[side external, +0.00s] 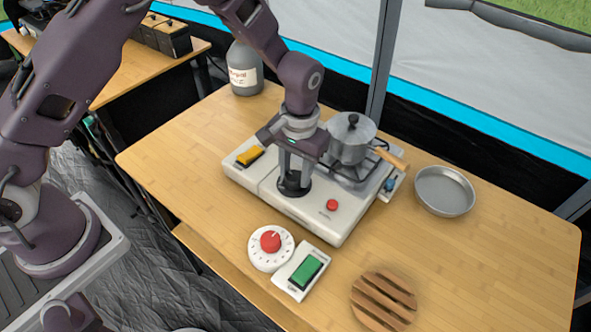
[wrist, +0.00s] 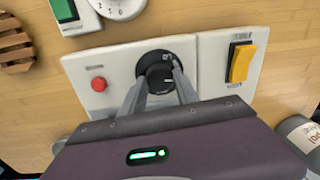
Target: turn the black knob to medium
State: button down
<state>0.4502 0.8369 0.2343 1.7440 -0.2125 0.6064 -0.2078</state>
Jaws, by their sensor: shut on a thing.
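The black knob (wrist: 157,72) is set in a white panel, seen in the wrist view between my two fingers; it also shows in the side external view (side external: 292,186) under my gripper. My gripper (side external: 291,180) points straight down and is shut on the knob, with one finger on each side in the wrist view (wrist: 157,82). The knob has pale markings on its face, too small to read. Its exact setting cannot be told.
On the panel are a red button (side external: 332,204) and a yellow switch (side external: 249,155). A pot (side external: 349,140) stands on the burner behind. In front are a white timer with a red dial (side external: 270,242) and a green switch (side external: 305,271). A metal pan (side external: 444,190) and wooden trivet (side external: 384,300) lie to the right.

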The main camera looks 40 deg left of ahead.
aim_at(297, 176)
jog(key=n, duration=0.4)
jog(key=shift+n, duration=0.4)
dwell(0.4)
jog(key=c, duration=0.9)
grip_release()
notch_tip(297, 176, up, 7)
jog(key=shift+w+d+r, duration=0.1)
